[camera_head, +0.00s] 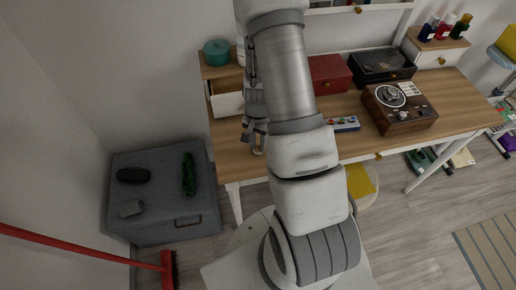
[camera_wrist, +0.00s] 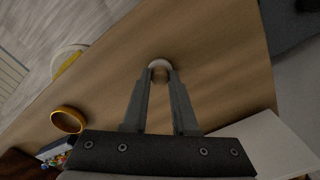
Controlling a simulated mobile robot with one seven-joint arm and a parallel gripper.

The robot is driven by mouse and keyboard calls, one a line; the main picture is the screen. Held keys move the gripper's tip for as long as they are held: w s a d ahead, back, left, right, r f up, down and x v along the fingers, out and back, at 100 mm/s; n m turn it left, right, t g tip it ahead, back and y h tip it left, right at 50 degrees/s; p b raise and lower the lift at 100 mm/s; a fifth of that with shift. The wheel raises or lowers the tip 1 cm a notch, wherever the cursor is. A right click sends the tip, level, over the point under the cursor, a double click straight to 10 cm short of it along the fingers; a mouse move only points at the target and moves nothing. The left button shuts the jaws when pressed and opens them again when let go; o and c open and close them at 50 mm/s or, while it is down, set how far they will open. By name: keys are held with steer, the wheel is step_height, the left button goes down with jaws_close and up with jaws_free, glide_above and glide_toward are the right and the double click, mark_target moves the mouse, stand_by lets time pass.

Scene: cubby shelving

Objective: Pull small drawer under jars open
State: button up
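Two wooden drawer boxes stand on the desk in the head view. The left box (camera_head: 218,70) carries a teal pot (camera_head: 216,52) and white jars (camera_head: 241,50). Its white-fronted drawer (camera_head: 227,104) sticks out, with its inside showing. The right box (camera_head: 441,42) carries several small bottles (camera_head: 447,27); its drawer with a gold knob (camera_head: 441,60) looks shut. My gripper (camera_head: 258,146) is right of and below the left drawer, over the desk. In the wrist view its fingers (camera_wrist: 161,74) are apart, with a pale round thing (camera_wrist: 160,65) at their tips; I cannot tell whether they touch it.
A red box (camera_head: 329,73), a black case (camera_head: 382,65) and a record player (camera_head: 399,106) stand on the desk (camera_head: 232,160). A gold ring (camera_wrist: 68,120) shows in the wrist view. A grey chest (camera_head: 160,161) stands at the left; a red-handled broom (camera_head: 90,250) is in front.

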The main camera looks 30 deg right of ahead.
jaws_close()
steer(key=shift+r, duration=0.5)
step_height(320, 180, up, 4)
steer(key=shift+d+f+p, duration=0.15)
steer(key=shift+p, duration=0.15)
steer(key=s+d+r, duration=0.6)
steer(key=s+d, duration=0.1)
steer(key=s, duration=0.1)
steer(key=shift+s+d+r, duration=0.15)
steer(key=shift+s+d, duration=0.15)
steer(key=w+a+n, duration=1.1)
steer(key=w+a, duration=0.4)
steer(key=a, duration=0.3)
steer(key=shift+a+r, duration=0.3)
steer(key=shift+r, duration=0.1)
